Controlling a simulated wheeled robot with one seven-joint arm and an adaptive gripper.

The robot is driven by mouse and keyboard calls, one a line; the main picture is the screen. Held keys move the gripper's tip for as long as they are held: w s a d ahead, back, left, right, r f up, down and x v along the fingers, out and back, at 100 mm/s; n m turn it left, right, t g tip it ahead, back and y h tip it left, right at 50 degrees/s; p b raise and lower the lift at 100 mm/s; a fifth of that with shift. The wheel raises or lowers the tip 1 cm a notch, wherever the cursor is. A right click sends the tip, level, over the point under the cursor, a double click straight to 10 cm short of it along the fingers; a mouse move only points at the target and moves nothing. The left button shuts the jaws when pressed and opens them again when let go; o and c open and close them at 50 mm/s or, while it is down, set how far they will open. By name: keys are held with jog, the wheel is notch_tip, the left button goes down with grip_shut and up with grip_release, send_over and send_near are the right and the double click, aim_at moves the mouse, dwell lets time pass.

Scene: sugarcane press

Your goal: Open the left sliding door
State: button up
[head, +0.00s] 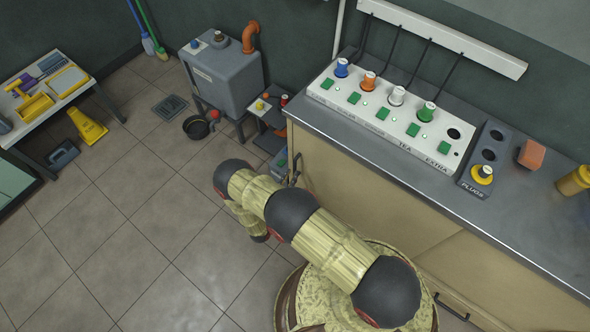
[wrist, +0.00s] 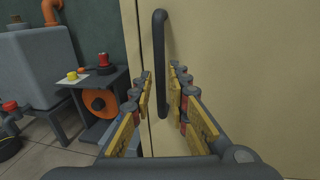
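The left sliding door (head: 350,190) is a cream panel in the cabinet front under the counter; my arm covers part of it. It appears shut. Its dark upright bar handle (head: 296,168) is near the panel's left edge. In the wrist view the handle (wrist: 159,50) stands upright ahead of my gripper (wrist: 161,80). My gripper is open, with one finger on each side of the handle's lower part in the picture. I cannot tell whether the handle is between the fingertips or just beyond them. No contact shows. The head view does not show my fingers clearly.
A second dark handle (head: 452,308) is low on the cabinet's right part. The counter (head: 540,225) carries a panel of coloured plugs (head: 390,115). Left of the cabinet are a small machine stand (wrist: 100,90) and a grey tank (head: 222,75). Tiled floor (head: 120,210) lies open at left.

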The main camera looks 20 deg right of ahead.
aim_at(295, 169)
jog(key=shift+b+x, duration=0.4)
jog(key=shift+x, duration=1.7)
jog(key=c, duration=0.4)
grip_shut()
